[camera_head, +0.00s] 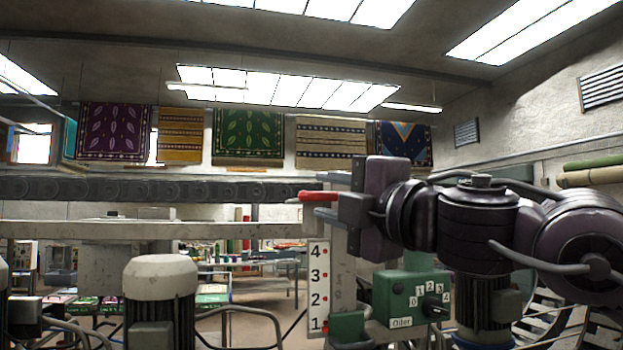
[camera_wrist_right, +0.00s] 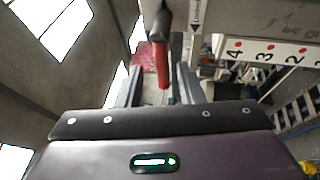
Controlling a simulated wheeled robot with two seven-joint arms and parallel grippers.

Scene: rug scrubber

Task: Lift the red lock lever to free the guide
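The red lock lever (camera_head: 318,196) sticks out to the left at the top of an upright post, above a white scale plate (camera_head: 318,285) numbered 1 to 4. My right gripper (camera_head: 338,195) is at the lever's right end in the head view. In the right wrist view, the red lever (camera_wrist_right: 162,65) lies in the gap between the two spread fingers of my right gripper (camera_wrist_right: 160,85). Gaps show on both sides, so the gripper is open and not holding it. I cannot tell which part is the guide. My left gripper is not in view.
A green control box (camera_head: 405,297) with a 0 to 4 dial and an "Oiler" label sits below my right arm. A long dark beam (camera_head: 150,189) runs leftward at lever height. A grey-capped motor (camera_head: 160,280) stands at lower left. Rugs (camera_head: 248,135) hang behind.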

